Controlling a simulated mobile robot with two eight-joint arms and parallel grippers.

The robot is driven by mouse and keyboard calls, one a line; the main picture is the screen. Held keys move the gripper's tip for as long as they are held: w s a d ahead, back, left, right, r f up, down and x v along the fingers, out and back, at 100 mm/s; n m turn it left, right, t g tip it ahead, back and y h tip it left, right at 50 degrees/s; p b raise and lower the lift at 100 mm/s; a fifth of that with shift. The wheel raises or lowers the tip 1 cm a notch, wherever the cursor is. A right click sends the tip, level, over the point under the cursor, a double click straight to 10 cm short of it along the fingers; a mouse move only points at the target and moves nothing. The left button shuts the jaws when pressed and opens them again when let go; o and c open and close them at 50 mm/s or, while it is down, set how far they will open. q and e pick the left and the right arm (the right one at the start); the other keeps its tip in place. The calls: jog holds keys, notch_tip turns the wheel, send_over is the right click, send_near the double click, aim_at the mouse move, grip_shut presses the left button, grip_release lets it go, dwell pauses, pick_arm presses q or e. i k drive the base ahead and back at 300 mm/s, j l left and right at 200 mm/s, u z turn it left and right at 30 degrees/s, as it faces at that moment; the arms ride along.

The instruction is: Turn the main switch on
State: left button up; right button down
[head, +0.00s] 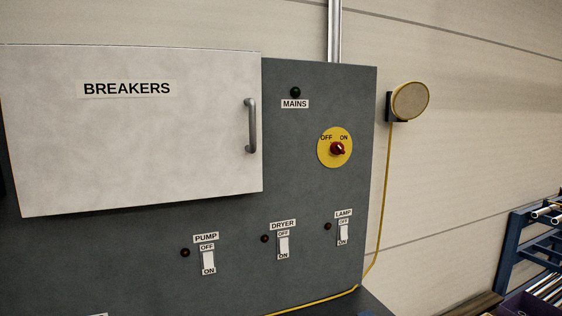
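The main switch (338,149) is a small red rotary knob on a round yellow plate (327,157), on the right part of the grey panel (310,190). The plate reads OFF at upper left and ON at upper right. A small pale mark on the knob appears to point up and right, towards ON, but it is too small to be sure. Above it are a MAINS label (295,104) and a dark green lamp (295,92) that looks unlit. Neither of my grippers is in view.
A white BREAKERS door (130,150) with a grey handle (251,125) covers the panel's left. PUMP (208,260), DRYER (283,246) and LAMP (343,234) switches sit below, beside dark red lamps. A yellow cable (384,205) hangs at right, near a blue rack (515,250).

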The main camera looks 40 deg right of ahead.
aim_at(337, 149)
jog(key=z, duration=0.4)
jog(key=k+l+z, duration=0.1)
jog(key=z, duration=0.3)
jog(key=l+z, duration=0.1)
jog(key=z, duration=0.3)
jog(key=k+l+z, duration=0.1)
jog(key=z, duration=0.3)
